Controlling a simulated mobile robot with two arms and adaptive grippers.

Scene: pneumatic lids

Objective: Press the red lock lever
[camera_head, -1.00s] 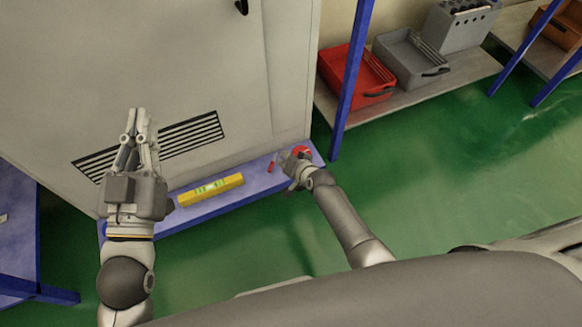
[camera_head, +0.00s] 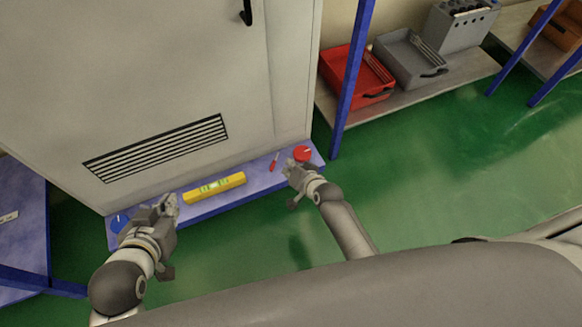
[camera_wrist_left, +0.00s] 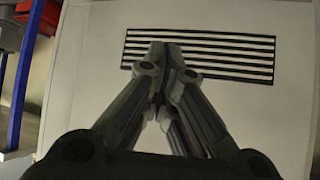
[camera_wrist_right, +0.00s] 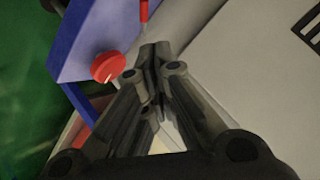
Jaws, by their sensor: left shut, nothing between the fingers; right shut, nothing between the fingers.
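Two red things are at the right end of the blue ledge (camera_head: 230,199) under the cabinet. One is a round red knob (camera_head: 302,153) with a white mark; the other is a slim red handle (camera_head: 273,163). I cannot tell which is the lock lever. My right gripper (camera_head: 287,168) is shut and empty just in front of them. In the right wrist view the red knob (camera_wrist_right: 107,67) is left of the fingertips (camera_wrist_right: 154,48), and the slim red piece (camera_wrist_right: 144,10) is beyond them. My left gripper (camera_head: 170,202) is shut and empty over the ledge's left part.
A yellow level (camera_head: 214,188) lies mid-ledge. A blue knob (camera_head: 119,222) is at the ledge's left end. The grey cabinet (camera_head: 200,70) with a vent grille (camera_head: 156,149) rises behind. A blue post (camera_head: 352,80) and red bin (camera_head: 357,75) are to the right. Green floor is clear.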

